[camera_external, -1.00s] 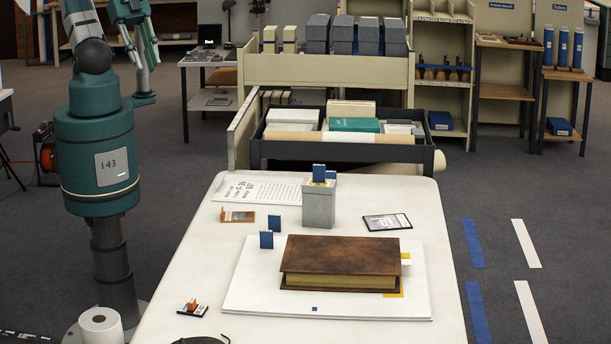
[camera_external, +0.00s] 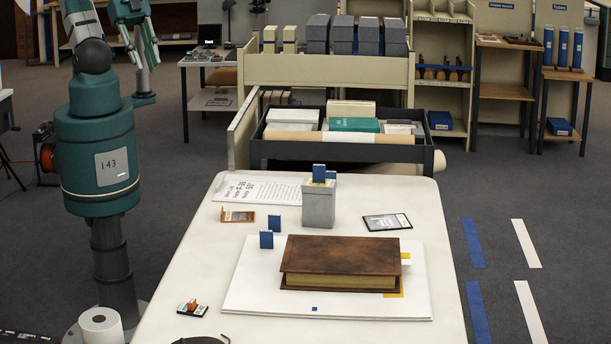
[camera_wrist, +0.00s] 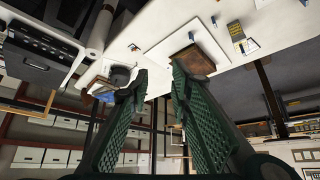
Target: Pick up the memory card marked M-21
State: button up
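No marking M-21 can be read in either view, so I cannot tell which item is that card. In the external view, small blue cards stand on the white table: one (camera_external: 266,240) on the white board, one (camera_external: 274,224) behind it, and blue ones (camera_external: 319,173) in the top of a small grey box (camera_external: 318,208). A flat orange-and-white piece (camera_external: 237,216) lies to their left. A small dark item with orange (camera_external: 192,308) lies near the front left. My gripper (camera_wrist: 158,75) is open and empty in the wrist view, its green fingers apart, away from the table items.
A brown book (camera_external: 342,258) lies on the white board (camera_external: 255,298). A dark-framed card (camera_external: 387,222) and a printed sheet (camera_external: 285,190) lie behind it. An open drawer (camera_external: 340,152) stands at the table's far end. The table's left front is mostly clear.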

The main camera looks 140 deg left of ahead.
jog(key=shift+o, duration=0.5)
jog(key=w+a+f+n+g+y+b, duration=0.1)
jog(key=w+a+f+n+g+b, duration=0.25)
jog(key=w+a, duration=0.85)
jog(key=n+g+h+b, duration=0.1)
jog(key=n+g+b, duration=0.4)
jog(key=b, duration=0.5)
send_over(333, 172)
notch_tip(333, 172, down, 33)
jog(key=t, duration=0.1)
jog(key=shift+s+a+f+n, duration=0.15)
jog(key=shift+f+n, duration=0.2)
jog(key=shift+f, duration=0.15)
